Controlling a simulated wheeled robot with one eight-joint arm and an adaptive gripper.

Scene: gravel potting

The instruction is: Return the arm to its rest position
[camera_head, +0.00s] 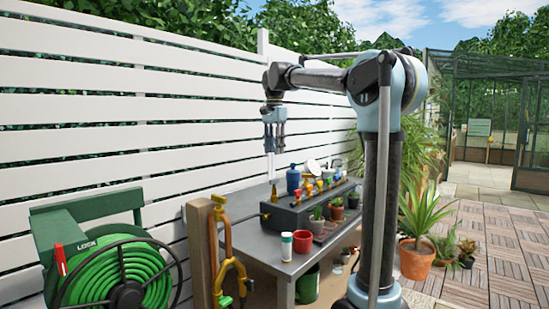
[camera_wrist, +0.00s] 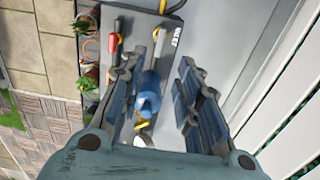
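In the head view my gripper (camera_head: 272,145) hangs from the raised arm, pointing down above the far part of the grey workbench (camera_head: 232,207). In the wrist view my gripper (camera_wrist: 160,95) has its two blue-grey fingers apart. The same blue bottle (camera_head: 293,180) stands on the bench in the head view. A pale strip lies under the fingertips in the head view; I cannot tell what it is.
A white slatted fence (camera_head: 120,90) runs behind the bench. A red pot (camera_head: 302,241) and a white container (camera_head: 286,246) stand near its front edge. A green hose reel (camera_head: 120,280) is at the left. A potted plant (camera_head: 417,258) stands on the paving at the right.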

